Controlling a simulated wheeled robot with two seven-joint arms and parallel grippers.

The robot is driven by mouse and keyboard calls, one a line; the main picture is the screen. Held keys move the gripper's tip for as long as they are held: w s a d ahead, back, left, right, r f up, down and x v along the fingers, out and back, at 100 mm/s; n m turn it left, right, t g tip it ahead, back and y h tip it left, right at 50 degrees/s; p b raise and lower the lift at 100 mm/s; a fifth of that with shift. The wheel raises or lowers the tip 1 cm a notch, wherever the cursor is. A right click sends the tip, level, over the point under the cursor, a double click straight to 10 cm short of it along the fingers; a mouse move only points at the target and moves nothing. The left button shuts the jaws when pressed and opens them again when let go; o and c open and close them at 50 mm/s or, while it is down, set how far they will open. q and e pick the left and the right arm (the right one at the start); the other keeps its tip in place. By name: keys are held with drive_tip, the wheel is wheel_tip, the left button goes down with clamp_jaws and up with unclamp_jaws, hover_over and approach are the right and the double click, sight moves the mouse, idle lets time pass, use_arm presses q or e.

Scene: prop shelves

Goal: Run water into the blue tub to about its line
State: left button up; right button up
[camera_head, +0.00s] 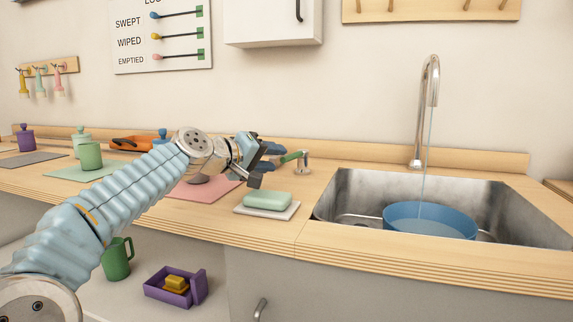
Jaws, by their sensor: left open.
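The blue tub (430,219) sits in the steel sink (484,197), and its rim and inside show from above. A thin stream of water (424,165) falls from the curved metal tap (432,85) into the tub. Water seems to cover the inside; I cannot make out a line or the exact level. My right gripper is out of view.
A pale green block (267,200) lies on a white dish (266,212) below my left gripper. A pink mat (204,189) lies behind my left arm. Green and purple canisters stand farther left. A purple box (174,290) is on the shelf below.

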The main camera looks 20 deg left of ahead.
use_arm(q)
drive_tip(key=v, duration=0.6)
drive_tip(key=shift+s+b, duration=0.1)
drive_tip(key=shift+b, duration=0.25)
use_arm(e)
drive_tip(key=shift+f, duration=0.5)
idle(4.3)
